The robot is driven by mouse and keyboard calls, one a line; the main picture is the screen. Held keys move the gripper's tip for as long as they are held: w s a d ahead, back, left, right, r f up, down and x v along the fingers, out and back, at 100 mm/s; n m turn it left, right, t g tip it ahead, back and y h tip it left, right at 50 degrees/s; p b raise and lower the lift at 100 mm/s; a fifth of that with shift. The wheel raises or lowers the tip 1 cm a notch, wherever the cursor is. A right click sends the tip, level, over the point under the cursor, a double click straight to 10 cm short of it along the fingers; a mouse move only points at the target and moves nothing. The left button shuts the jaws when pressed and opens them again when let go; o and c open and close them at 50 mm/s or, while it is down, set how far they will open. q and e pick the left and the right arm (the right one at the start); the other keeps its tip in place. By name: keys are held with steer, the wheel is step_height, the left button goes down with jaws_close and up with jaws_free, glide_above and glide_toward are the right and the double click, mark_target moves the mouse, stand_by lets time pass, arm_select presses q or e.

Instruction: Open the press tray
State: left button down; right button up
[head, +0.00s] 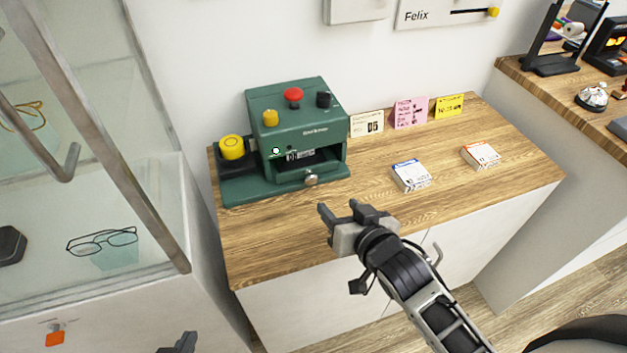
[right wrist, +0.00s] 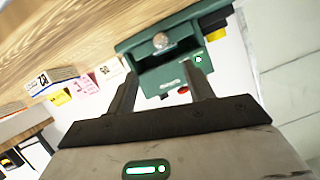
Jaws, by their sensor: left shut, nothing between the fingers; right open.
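The green press (head: 297,130) stands at the left of the wooden counter. It has a red button (head: 293,94), a yellow button and a black knob on top. Its tray (head: 290,177) sits low in the dark front opening, its front close to the housing, with a round silver knob (head: 311,180). My right gripper (head: 338,208) is open and empty, in front of and below the knob, apart from it. In the right wrist view the press appears upside down and the knob (right wrist: 160,41) lies beyond the open fingers (right wrist: 161,76). My left gripper (head: 181,343) is shut at the bottom edge, mostly out of view.
Two small boxes (head: 411,176) (head: 481,156) lie on the counter right of the press. Several cards (head: 410,112) stand along the wall. A glass display case (head: 110,130) with eyeglasses (head: 102,241) is at the left. The counter's front is clear.

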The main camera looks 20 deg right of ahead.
mark_target(312, 181)
steer(key=x, duration=1.1)
steer(key=shift+w+a+f, duration=0.1)
steer(key=shift+w+a, duration=0.05)
steer(key=shift+w, duration=0.25)
steer(key=shift+w+a+f, duration=0.1)
steer(key=shift+w+f, duration=0.1)
steer(key=shift+w, duration=0.35)
